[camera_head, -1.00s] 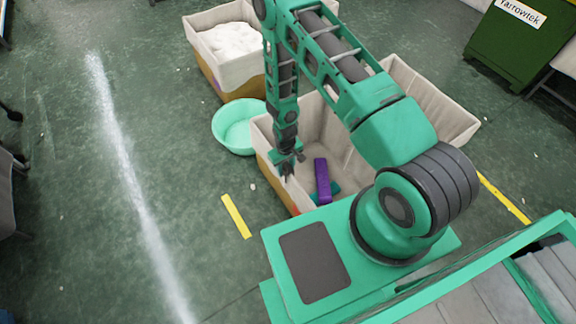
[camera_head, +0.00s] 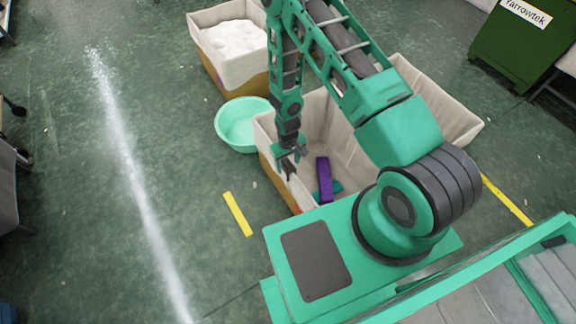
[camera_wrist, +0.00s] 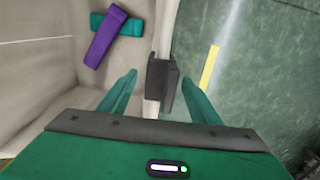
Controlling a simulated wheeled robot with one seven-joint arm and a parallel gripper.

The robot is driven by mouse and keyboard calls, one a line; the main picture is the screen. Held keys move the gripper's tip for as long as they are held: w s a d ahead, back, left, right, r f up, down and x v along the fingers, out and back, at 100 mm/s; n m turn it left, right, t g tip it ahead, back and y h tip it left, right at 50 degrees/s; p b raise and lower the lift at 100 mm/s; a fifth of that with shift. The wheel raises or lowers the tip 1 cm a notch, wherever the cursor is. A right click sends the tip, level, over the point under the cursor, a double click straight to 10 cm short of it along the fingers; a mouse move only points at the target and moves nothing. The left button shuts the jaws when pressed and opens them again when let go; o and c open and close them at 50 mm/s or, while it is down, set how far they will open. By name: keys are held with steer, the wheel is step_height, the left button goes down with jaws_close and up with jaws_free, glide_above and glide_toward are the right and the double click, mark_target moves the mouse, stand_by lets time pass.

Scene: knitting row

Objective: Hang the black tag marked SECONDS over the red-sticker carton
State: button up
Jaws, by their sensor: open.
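A black tag (camera_wrist: 162,85) sits over the rim of the near carton's left wall, between my fingers in the wrist view. It is a small dark shape in the head view (camera_head: 288,167). Its lettering is not readable. My gripper (camera_wrist: 160,92) is open, with one finger on each side of the wall and gaps to the tag. It also shows in the head view (camera_head: 290,154). The near carton (camera_head: 265,136) is pale-lined with a mustard lower outside. A small red patch (camera_head: 294,206) shows low on its outside; I cannot tell whether it is the sticker.
A purple bar (camera_wrist: 105,37) lies across a teal one (camera_wrist: 128,27) inside the near carton. A mint basin (camera_head: 240,126) stands beside it. A second carton (camera_head: 213,68) with white contents is behind. Floor to the left is clear, with a yellow strip (camera_head: 237,214).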

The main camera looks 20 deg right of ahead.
step_height(320, 180, up, 8)
stand_by(0.4)
steer(key=s+d+r+m, duration=0.1)
steer(key=d+r, duration=0.4)
steer(key=r, duration=0.4)
steer(key=s+d+r+m+h, duration=0.1)
steer(key=d+r, duration=0.4)
steer(key=r, duration=0.4)
steer(key=s+d+r+m, duration=0.15)
steer(key=d+r, duration=0.25)
steer(key=r, duration=0.6)
steer(key=s+d+r+m, duration=0.2)
steer(key=s+r, duration=0.7)
steer(key=s, duration=0.2)
steer(key=s+d+r+m+y, duration=0.1)
steer(key=s+d+r+m, duration=0.1)
steer(key=s+r, duration=0.6)
steer(key=s+m, duration=0.1)
steer(key=s, duration=0.2)
steer(key=shift+s+d+r, duration=0.3)
steer(key=shift+s+r, duration=0.1)
